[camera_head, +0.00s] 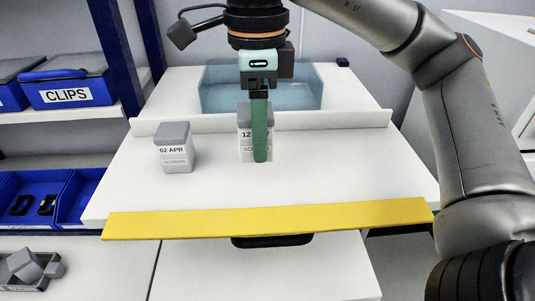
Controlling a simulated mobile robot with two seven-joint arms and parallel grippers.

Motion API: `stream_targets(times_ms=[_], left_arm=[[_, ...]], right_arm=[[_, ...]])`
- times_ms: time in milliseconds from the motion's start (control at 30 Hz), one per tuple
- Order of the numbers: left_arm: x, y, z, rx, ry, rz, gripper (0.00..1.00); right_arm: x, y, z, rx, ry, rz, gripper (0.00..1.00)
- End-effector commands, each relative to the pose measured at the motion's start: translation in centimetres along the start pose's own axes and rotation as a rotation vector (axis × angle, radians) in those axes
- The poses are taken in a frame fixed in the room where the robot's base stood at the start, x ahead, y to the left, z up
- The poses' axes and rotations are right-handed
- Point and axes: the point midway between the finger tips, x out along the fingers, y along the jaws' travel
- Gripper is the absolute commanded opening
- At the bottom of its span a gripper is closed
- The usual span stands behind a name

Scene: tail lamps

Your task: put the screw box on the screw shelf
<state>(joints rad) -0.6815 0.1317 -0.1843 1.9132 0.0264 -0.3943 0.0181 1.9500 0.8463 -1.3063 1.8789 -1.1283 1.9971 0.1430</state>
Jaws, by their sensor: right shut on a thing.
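A grey-lidded box labelled "12" and "SCREWS" (246,143) is upright in the middle of a white shelf board with a yellow front edge (270,218). My right gripper (260,155) comes down from above and is shut on this box; its green finger hides part of the box's front and label. I cannot tell whether the box's base touches the board. A second grey box labelled "02 APR SCREWS" (175,149) stands upright on the board to the left, apart from the held one. My left gripper is not in view.
A translucent blue bin (215,94) stands behind the board's low rear ledge. At left are a blue CLIPS box (67,95), blue trays (33,184) and a dark blue post (117,58). The board's right side is clear.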

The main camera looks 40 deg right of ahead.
Motion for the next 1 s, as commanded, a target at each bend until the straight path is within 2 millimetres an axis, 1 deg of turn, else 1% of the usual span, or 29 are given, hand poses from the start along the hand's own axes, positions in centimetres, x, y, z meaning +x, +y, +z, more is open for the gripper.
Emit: stream_targets(times_ms=[33, 267, 400, 500, 733, 867, 900, 1000], left_arm=[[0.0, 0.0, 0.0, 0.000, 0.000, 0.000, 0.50], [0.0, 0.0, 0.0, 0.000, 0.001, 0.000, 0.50], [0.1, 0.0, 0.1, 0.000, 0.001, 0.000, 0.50], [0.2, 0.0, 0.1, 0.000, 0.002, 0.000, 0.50], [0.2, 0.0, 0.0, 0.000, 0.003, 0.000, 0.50], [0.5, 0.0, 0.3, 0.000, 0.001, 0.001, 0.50], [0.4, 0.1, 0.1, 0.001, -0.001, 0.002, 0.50], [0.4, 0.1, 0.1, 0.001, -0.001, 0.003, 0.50]], right_arm=[[0.5, -0.3, -0.4, 0.003, 0.000, 0.000, 0.00], [1.8, -0.8, -1.3, 0.003, 0.000, 0.001, 0.00], [3.9, -0.9, -1.3, 0.002, 0.000, 0.000, 0.00], [4.8, -0.9, -1.3, 0.003, -0.002, -0.001, 0.00], [4.8, -0.9, -1.2, 0.002, -0.003, -0.001, 0.00], [5.3, -0.8, -1.2, 0.002, -0.003, -0.001, 0.00], [5.1, -0.8, -1.2, 0.002, -0.003, -0.001, 0.64], [5.1, -0.8, -1.2, 0.002, -0.003, -0.001, 0.75]])
